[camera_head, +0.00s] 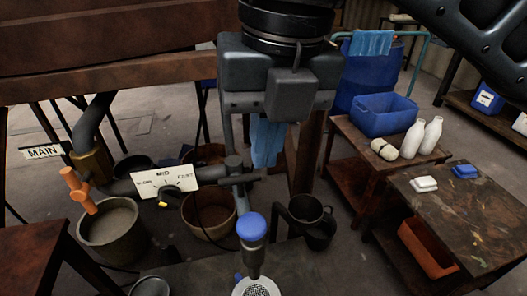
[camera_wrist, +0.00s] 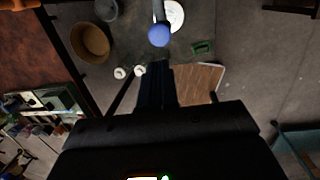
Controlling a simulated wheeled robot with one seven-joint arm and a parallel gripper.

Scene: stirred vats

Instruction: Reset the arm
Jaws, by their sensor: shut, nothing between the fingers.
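My gripper (camera_wrist: 157,72) shows in the wrist view as two dark fingers close together, with nothing held between them. The fingers point toward a blue round knob (camera_wrist: 158,36) but appear apart from it. The same blue knob (camera_head: 251,226) tops a dark post at the bottom middle of the head view, with a perforated pale disc (camera_head: 256,287) below it. My gripper does not show in the head view. A dark arm link of mine (camera_head: 480,40) crosses its top right corner.
A motor-like grey housing (camera_head: 245,70) stands at the top middle. Several buckets stand behind. At right are a blue tub (camera_head: 385,113), white bottles (camera_head: 412,140) and a worn table (camera_head: 440,210).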

